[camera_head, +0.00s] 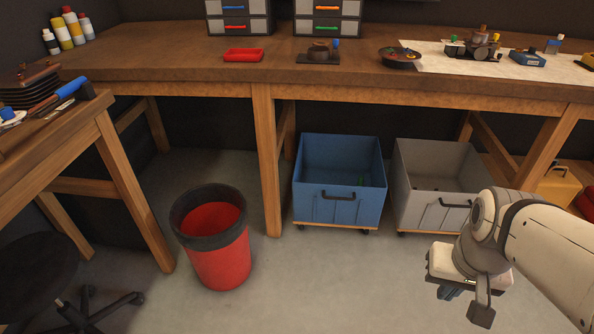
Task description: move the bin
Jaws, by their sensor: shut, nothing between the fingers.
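Three containers could be the bin. A red bin (221,258) with a black rim stands upright on the floor, left of a table leg. A blue bin (338,207) with a dark front handle sits on a wheeled wooden base under the workbench. A grey bin (418,205) of the same kind stands right of it, partly hidden by my arm. Something small and green lies in the blue bin. My gripper (465,302) is at the lower right, in front of the grey bin in the picture. It is shut and empty, apart from all three.
The wooden workbench (180,62) spans the back, with a leg (266,165) between the red and blue bins. A side table (112,150) and a dark wheeled stool (40,265) stand at left. The floor (320,285) before the blue bin is clear.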

